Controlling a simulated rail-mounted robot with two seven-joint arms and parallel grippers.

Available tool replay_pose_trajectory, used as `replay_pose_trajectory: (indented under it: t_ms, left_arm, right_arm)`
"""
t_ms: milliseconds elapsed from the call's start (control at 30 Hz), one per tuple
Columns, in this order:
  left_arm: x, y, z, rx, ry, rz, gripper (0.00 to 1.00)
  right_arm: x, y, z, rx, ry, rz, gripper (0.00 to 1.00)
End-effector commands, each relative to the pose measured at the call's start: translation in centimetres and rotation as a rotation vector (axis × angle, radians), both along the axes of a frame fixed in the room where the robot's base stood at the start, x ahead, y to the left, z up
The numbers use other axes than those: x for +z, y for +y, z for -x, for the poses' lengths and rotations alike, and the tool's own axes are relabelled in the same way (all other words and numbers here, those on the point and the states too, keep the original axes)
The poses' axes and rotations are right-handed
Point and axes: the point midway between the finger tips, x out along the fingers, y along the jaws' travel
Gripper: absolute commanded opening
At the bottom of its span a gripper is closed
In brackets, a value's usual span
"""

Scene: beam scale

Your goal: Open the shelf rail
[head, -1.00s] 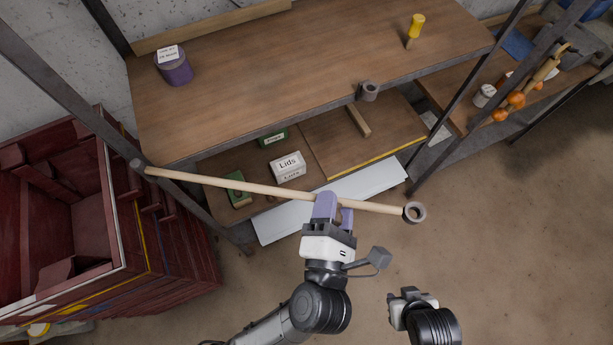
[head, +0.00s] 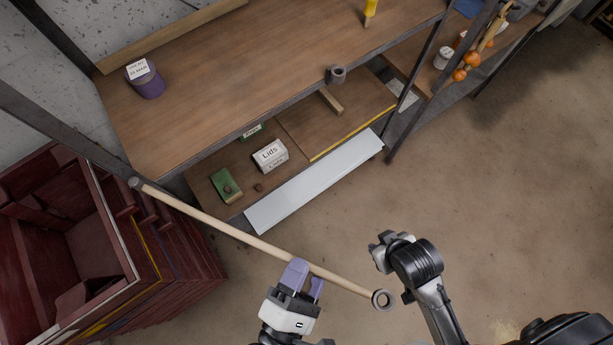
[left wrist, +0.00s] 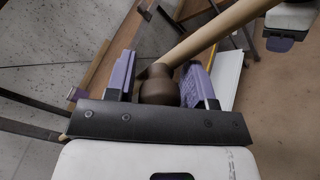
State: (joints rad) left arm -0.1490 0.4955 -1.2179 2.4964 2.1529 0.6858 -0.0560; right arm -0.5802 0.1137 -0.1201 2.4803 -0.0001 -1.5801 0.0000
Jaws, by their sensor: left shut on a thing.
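The shelf rail (head: 220,228) is a long pale wooden rod. Its left end meets a grey pivot on the shelf's left post. Its other end, with a grey ring (head: 382,300), stands out over the floor, away from the shelf front. My left gripper (head: 304,278) is shut on the rail toward the ring end. In the left wrist view, a brown knob (left wrist: 159,86) sits between the purple fingers, with the rod (left wrist: 215,30) running off to the upper right. My right gripper (head: 382,247) is apart from the rail, above the floor; its jaws are unclear.
The wooden shelf (head: 240,75) carries a purple jar (head: 148,84) and a grey holder (head: 337,75) on its front edge. Below are a white "Lids" box (head: 270,156), a green box (head: 227,186) and a white panel (head: 318,182). A dark red cabinet (head: 165,265) stands left. The right floor is clear.

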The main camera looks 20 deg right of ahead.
Motion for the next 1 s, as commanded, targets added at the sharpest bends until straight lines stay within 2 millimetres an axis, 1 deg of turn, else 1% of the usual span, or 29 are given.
replay_pose_trajectory:
  t_ms: [200, 533, 567, 600, 667, 1000]
  left_arm:
    - [0.17, 0.24, 0.44, -0.024, 0.010, 0.010, 0.06]
    - [0.20, 0.21, 0.49, -0.026, 0.010, 0.012, 0.06]
    - [0.21, 0.21, 0.49, -0.026, 0.010, 0.011, 0.51]
    - [0.20, 0.21, 0.49, -0.026, 0.009, 0.011, 0.55]
    - [0.19, 0.20, 0.50, -0.026, 0.009, 0.009, 0.60]
    - [0.08, 0.17, 0.53, -0.028, 0.006, 0.005, 0.60]
  right_arm:
    - [0.13, -0.06, -0.01, 0.002, 0.000, 0.002, 0.40]
    - [0.11, -0.32, 0.00, 0.007, 0.000, 0.011, 0.40]
    - [0.11, -0.32, 0.00, 0.007, 0.000, 0.011, 0.40]
    - [0.11, -0.32, 0.00, 0.007, 0.000, 0.011, 0.40]
    - [0.11, -0.32, 0.00, 0.007, 0.000, 0.011, 0.40]
    - [0.10, -0.18, 0.00, 0.004, 0.000, 0.007, 0.40]
